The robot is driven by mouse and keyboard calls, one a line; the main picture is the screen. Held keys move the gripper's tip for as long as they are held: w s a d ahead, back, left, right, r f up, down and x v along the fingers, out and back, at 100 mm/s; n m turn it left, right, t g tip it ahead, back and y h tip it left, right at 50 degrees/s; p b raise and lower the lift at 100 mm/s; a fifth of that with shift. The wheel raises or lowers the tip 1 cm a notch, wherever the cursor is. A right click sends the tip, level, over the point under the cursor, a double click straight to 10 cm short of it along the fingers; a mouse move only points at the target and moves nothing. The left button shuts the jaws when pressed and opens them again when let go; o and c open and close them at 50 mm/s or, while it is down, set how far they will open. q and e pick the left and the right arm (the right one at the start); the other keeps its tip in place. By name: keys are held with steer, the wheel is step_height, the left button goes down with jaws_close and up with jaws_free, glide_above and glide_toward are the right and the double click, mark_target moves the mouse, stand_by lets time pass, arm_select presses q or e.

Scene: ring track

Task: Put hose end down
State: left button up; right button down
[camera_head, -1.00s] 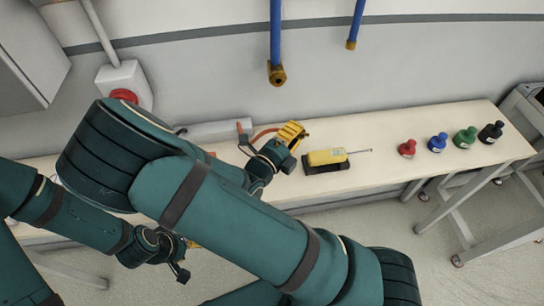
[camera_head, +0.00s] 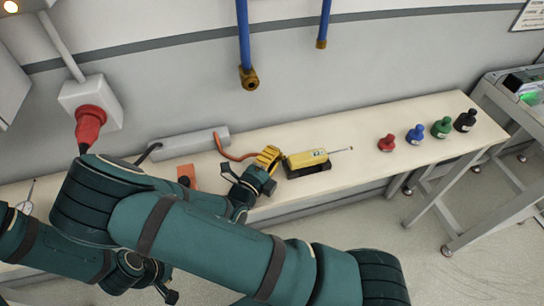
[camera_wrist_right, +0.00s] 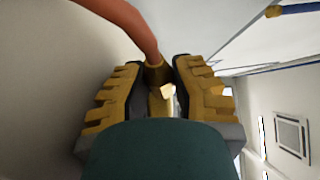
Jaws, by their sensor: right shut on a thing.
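My right gripper (camera_head: 266,160) has yellow fingers and is over the bench, just left of the yellow device. In the right wrist view it is shut on the brass hose end (camera_wrist_right: 160,88). The orange hose (camera_wrist_right: 130,25) runs from the hose end to the top left there. In the head view the hose (camera_head: 232,153) curves from a grey box to my right gripper, whose fingers hide the hose end. I cannot tell whether the hose end touches the bench. My left gripper (camera_head: 166,291) is low at the left, partly behind my right arm; its fingers are unclear.
The pale bench (camera_head: 357,160) runs along the wall. On it are the yellow device (camera_head: 306,160), the grey box (camera_head: 190,142), an orange block (camera_head: 187,174) and several coloured knobbed pieces (camera_head: 415,134). Blue pipes (camera_head: 243,35) hang above. Bare bench lies between device and pieces.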

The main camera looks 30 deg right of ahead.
steer(key=shift+s+f+b, duration=0.1)
steer(key=shift+f+b, duration=0.3)
steer(key=shift+f, duration=0.1)
steer(key=c, duration=1.2)
jaws_free()
steer(key=shift+s+f, duration=0.1)
steer(key=shift+f, duration=0.05)
steer(key=shift+r+p, duration=0.6)
steer(key=shift+p, duration=0.1)
steer(key=v, duration=0.7)
steer(key=shift+a+r, duration=0.2)
steer(key=shift+a, duration=0.05)
steer(key=o, duration=1.1)
steer(key=shift+f, duration=0.1)
steer(key=shift+c, duration=0.3)
